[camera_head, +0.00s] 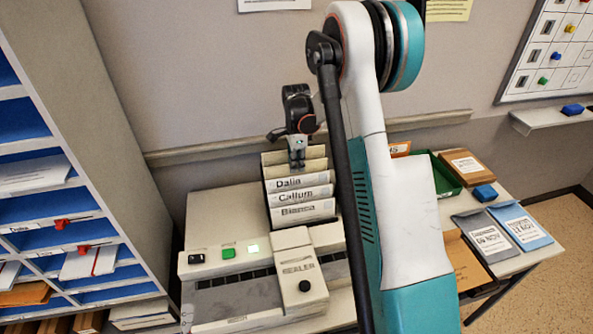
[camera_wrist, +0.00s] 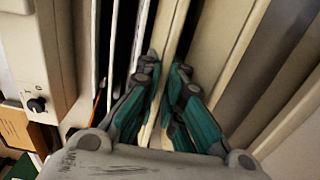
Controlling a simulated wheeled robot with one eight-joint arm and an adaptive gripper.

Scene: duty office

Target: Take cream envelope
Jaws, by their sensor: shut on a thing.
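Several cream envelopes (camera_head: 316,165) stand upright in a dark rack (camera_head: 267,198) behind the machine, in front of the wall. The front ones carry labels reading Dalia, Callum and Bianca (camera_head: 298,211). My gripper (camera_head: 297,164) reaches down from above at the rear envelopes, behind the Dalia label. In the wrist view my gripper (camera_wrist: 166,88) is shut on the upper edge of one cream envelope (camera_wrist: 171,38), which stands upright between the fingers. Other cream sheets (camera_wrist: 232,60) stand close to its right, and pale sheets with dark gaps to its left. The held envelope's lower part is hidden.
The sealer machine (camera_head: 240,290) stands in front of the rack, its green light lit. A pigeonhole shelf (camera_head: 125,190) rises at left. A green tray (camera_head: 441,178), a brown parcel (camera_head: 466,165) and grey and blue packets (camera_head: 520,226) lie on the right of the table.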

